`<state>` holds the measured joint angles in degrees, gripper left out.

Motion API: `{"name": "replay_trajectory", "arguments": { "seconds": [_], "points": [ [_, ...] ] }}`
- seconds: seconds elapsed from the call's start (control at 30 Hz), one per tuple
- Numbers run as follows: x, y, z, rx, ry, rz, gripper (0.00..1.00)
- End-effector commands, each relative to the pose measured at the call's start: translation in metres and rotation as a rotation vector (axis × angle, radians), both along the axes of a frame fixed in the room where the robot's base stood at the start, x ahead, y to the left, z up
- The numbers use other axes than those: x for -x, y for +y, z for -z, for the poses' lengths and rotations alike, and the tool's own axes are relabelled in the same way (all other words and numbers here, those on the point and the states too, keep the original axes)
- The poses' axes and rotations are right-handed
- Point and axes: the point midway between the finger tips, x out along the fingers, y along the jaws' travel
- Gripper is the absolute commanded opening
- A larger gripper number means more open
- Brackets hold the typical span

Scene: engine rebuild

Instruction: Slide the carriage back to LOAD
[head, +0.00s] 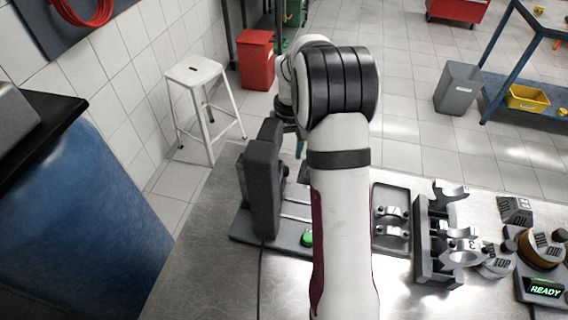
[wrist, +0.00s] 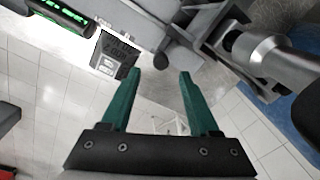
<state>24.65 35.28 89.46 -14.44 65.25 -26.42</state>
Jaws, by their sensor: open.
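My gripper (wrist: 160,73) is open in the wrist view, its two green fingers apart with nothing held between them. A dark upright unit (head: 262,180) stands at the left of a base with pale rails (head: 297,200) and a green button (head: 307,238). My arm covers the right part of this base, and I cannot make out the carriage for certain. In the wrist view, grey metal parts (wrist: 185,58) lie beyond the fingertips, and a small dark lettered block (wrist: 113,55) is up and left; its lettering is not clearly legible.
Right of my arm are a tray (head: 377,190) with bearing caps and a grey rack (head: 424,250) with connecting-rod parts. A READY display (head: 543,289) sits by an orange-ringed dial (head: 541,250). The front-left bench top (head: 205,275) is mostly clear, with a cable across it.

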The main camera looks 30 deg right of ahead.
Motion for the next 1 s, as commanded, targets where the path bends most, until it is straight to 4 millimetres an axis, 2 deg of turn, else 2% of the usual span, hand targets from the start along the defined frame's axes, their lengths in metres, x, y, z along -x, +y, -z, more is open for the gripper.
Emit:
{"name": "replay_trajectory", "arguments": {
  "seconds": [0.1,0.2,0.37,0.6,0.67,0.93,0.97,1.0],
  "points": [
    [0.000,0.002,0.029,-0.002,0.003,0.000,0.62],
    [-0.001,0.003,0.045,-0.002,0.002,0.000,0.62],
    [-0.001,0.003,0.056,-0.001,0.000,0.000,0.62],
    [-0.001,0.003,0.057,-0.001,-0.001,0.001,0.62],
    [-0.001,0.003,0.057,-0.001,-0.001,0.001,0.53],
    [-0.001,0.003,0.057,-0.001,-0.001,0.001,0.04],
    [-0.001,0.003,0.057,-0.001,-0.001,0.001,0.00],
    [-0.001,0.003,0.057,-0.001,-0.001,0.001,0.00]
  ]
}}
